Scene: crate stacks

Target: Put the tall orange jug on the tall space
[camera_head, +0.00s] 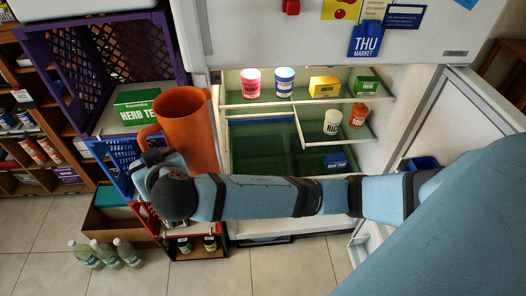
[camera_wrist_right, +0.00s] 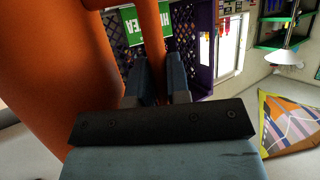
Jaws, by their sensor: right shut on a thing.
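The tall orange jug (camera_head: 190,125) is held upright in front of the crates, left of the open fridge. Its handle faces left. My right gripper (camera_head: 148,158) is shut on the handle; in the right wrist view the two fingers (camera_wrist_right: 160,92) sit on either side of the orange handle strip (camera_wrist_right: 151,40), and the jug body (camera_wrist_right: 50,70) fills the left side. The fridge has a top shelf (camera_head: 300,101), a short shelf (camera_head: 350,140) on the right, and a taller open space (camera_head: 258,150) on the left. My left gripper is not in view.
Tubs and boxes stand on the fridge shelves, including a white tub (camera_head: 332,122) and a blue box (camera_head: 335,160) low down. A purple crate (camera_head: 75,60) holds a green-white tea box (camera_head: 137,106). Bottles (camera_head: 103,253) stand on the floor. The open fridge door (camera_head: 430,115) is at right.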

